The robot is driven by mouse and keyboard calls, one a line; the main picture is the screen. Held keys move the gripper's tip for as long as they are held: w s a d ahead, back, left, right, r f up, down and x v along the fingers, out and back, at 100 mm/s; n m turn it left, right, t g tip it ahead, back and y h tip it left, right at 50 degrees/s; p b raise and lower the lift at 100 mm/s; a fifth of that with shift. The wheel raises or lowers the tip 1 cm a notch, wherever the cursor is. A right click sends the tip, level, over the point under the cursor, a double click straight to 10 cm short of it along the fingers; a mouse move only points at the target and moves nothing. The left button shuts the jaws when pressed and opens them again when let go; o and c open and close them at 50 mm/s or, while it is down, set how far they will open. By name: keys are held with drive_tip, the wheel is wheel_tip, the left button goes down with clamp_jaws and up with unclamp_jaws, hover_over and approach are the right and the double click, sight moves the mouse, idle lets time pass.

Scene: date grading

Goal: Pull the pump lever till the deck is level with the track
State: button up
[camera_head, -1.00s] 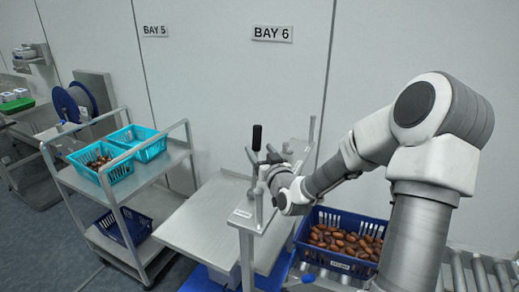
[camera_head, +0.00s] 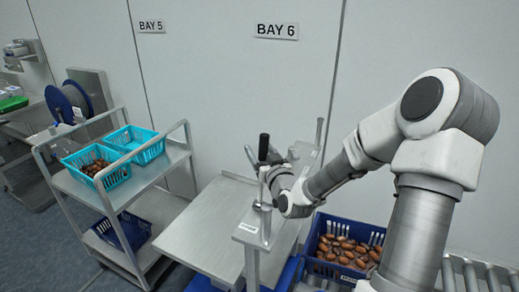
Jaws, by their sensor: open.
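The pump lever (camera_head: 263,147) has a black grip and stands upright behind a metal post with a small label. My gripper (camera_head: 267,165) is open beside and just below the black grip. It partly overlaps the lever, so I cannot tell whether they touch. The deck is a flat grey metal plate (camera_head: 203,224) to the left of the post. The roller track (camera_head: 470,276) runs along the lower right. My arm hides part of the space between deck and track, and I cannot judge their relative heights.
A blue crate of dates (camera_head: 314,226) stands below my forearm on the right. A metal trolley (camera_head: 181,152) with turquoise baskets (camera_head: 151,153) and a dark blue crate stands left of the deck. A blue reel (camera_head: 72,103) is farther back. The wall is close behind.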

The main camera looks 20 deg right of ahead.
drive_tip(key=shift+w, duration=0.3)
clamp_jaws()
idle(0.4)
